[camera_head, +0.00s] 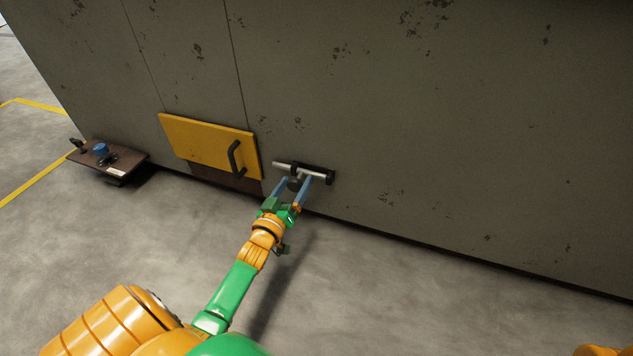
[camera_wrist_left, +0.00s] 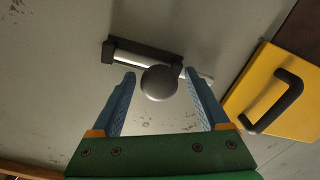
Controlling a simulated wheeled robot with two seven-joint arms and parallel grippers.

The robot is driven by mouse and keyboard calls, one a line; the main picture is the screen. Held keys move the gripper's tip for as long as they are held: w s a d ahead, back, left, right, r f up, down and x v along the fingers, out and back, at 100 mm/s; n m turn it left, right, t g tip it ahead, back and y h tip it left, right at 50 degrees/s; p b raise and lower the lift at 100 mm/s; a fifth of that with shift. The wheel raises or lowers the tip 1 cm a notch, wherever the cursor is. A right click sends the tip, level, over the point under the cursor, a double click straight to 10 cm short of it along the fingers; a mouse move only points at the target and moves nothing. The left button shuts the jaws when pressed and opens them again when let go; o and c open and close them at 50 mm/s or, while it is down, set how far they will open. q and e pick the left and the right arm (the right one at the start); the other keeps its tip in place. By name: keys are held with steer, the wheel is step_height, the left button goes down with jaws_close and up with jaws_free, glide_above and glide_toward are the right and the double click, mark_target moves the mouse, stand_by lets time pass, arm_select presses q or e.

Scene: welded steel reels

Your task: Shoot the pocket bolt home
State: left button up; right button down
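The pocket bolt is a pale steel rod (camera_head: 283,165) in a dark bracket (camera_head: 322,173) on the grey wall, right of the yellow door (camera_head: 205,143). In the left wrist view the rod (camera_wrist_left: 203,78) points toward the yellow door (camera_wrist_left: 268,88), with a gap between its end and the door. A round dark knob (camera_wrist_left: 159,82) stands out from the bolt. My left gripper (camera_head: 296,180) is open at the bolt. In the wrist view its blue fingers (camera_wrist_left: 159,88) stand on either side of the knob, apart from it. My right gripper is out of view.
The door has a black handle (camera_head: 235,158), and a dark brown strip shows below it. A low brown stand (camera_head: 125,157) with a blue knob (camera_head: 101,148) sits on the floor at left. The floor in front of the wall is clear at right.

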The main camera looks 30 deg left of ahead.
mark_target(293, 187)
arm_select(q)
steer(key=shift+s+d+r+p, duration=0.1)
steer(key=shift+s+p, duration=0.2)
steer(key=shift+p, duration=0.1)
steer(key=p+v, duration=0.3)
steer(key=v, duration=0.2)
steer(key=shift+s+d, duration=0.1)
steer(key=shift+s, duration=0.6)
